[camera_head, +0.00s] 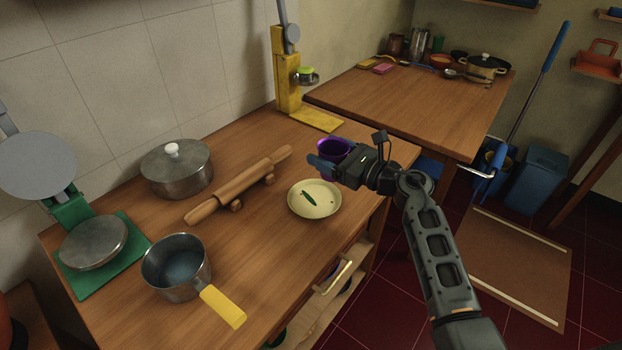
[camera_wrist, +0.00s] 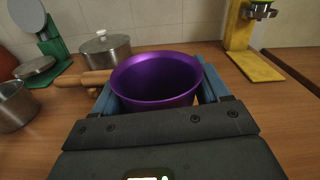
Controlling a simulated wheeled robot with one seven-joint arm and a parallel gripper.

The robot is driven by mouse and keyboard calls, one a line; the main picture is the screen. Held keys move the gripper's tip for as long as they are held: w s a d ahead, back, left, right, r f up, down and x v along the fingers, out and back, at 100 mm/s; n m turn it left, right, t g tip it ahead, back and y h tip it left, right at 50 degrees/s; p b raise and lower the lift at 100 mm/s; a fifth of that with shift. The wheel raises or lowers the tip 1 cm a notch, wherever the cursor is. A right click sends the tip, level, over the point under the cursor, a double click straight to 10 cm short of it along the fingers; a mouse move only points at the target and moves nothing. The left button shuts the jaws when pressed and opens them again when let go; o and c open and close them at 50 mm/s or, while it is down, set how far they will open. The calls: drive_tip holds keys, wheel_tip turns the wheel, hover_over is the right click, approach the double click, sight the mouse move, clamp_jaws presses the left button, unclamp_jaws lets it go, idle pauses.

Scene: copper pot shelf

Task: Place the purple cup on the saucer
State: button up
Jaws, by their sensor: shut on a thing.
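The purple cup (camera_wrist: 157,82) is held upright between the two blue fingers of my gripper (camera_wrist: 160,100) in the wrist view. In the head view the purple cup (camera_head: 334,148) shows just behind my gripper (camera_head: 325,162), which is shut on it. The saucer (camera_head: 314,199), a pale cream dish with a green leaf mark, lies on the wooden counter to the lower left of the gripper. The cup looks apart from the saucer, though its exact height is hard to tell. The saucer is hidden in the wrist view.
A rolling pin (camera_head: 238,184) on a stand lies left of the saucer. A lidded pot (camera_head: 177,167), a saucepan (camera_head: 176,267) and a green press (camera_head: 105,262) stand further left. A yellow juicer stand (camera_head: 288,85) is at the back. The counter around the saucer is clear.

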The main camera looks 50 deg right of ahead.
drive_tip(key=shift+w+a+f, duration=0.35)
drive_tip(key=shift+a+f, duration=0.35)
drive_tip(key=shift+f, duration=0.4)
drive_tip(key=shift+w+a+f, duration=0.35)
drive_tip(key=shift+a+f, duration=0.3)
drive_tip(key=shift+f, duration=0.5)
drive_tip(key=shift+w+a+f, duration=0.35)
drive_tip(key=shift+a+f, duration=0.35)
drive_tip(key=shift+f, duration=0.4)
drive_tip(key=shift+f+b, duration=0.2)
drive_tip(key=shift+b, duration=0.1)
drive_tip(key=o, duration=1.1)
drive_tip(key=shift+r, duration=0.2)
